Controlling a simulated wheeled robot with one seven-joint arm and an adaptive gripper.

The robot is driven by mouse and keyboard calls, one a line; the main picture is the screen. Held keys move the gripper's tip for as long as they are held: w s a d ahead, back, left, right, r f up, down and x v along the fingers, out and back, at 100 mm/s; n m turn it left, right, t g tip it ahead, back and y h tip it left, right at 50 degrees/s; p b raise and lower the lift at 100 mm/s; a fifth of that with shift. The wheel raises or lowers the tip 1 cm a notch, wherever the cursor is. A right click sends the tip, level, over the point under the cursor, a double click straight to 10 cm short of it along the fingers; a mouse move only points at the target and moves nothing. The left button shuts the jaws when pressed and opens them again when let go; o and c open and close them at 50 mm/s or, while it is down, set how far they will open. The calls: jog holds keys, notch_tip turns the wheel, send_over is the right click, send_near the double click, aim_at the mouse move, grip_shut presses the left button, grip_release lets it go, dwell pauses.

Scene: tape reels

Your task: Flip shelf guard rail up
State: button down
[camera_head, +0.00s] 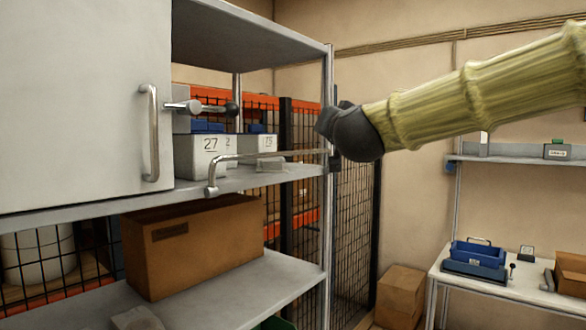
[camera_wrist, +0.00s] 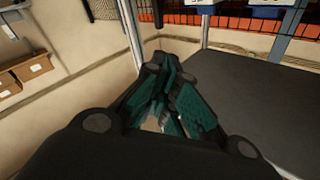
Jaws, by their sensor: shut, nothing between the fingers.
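The guard rail (camera_head: 272,155) is a thin metal bar along the front of the middle shelf (camera_head: 240,183) in the head view. It runs slightly above the shelf edge, from a bent left end to the right post (camera_head: 327,215). Its right end passes behind or beside my gripper (camera_head: 345,130), and contact cannot be told. My gripper is at that post, its fingertips mostly hidden in the head view. In the wrist view my gripper (camera_wrist: 163,105) has its dark teal fingers together with nothing between them. I cannot make out the rail there.
White bins (camera_head: 204,155) stand on the middle shelf behind the rail. A white door (camera_head: 70,105) with a handle covers the left. A cardboard box (camera_head: 195,245) sits on the lower shelf. A table (camera_head: 500,287) with a blue tray (camera_head: 478,255) stands at the right.

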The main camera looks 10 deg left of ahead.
jog(key=d+n+y+b, duration=0.2)
jog(key=n+y, duration=0.1)
jog(key=n, duration=0.3)
jog(key=n+g+y+b, duration=0.6)
jog(key=n+g+y, duration=0.3)
jog(key=n, duration=1.7)
send_near(284, 155)
jog(key=shift+t+y, duration=0.4)
jog(key=shift+y, duration=0.2)
jog(key=p+x, duration=0.1)
jog(key=p, duration=0.1)
jog(key=p+x, duration=0.4)
jog(key=shift+a+f, duration=0.1)
jog(key=shift+f, duration=0.3)
jog(key=shift+p+x, duration=0.85)
jog(key=shift+x, duration=0.2)
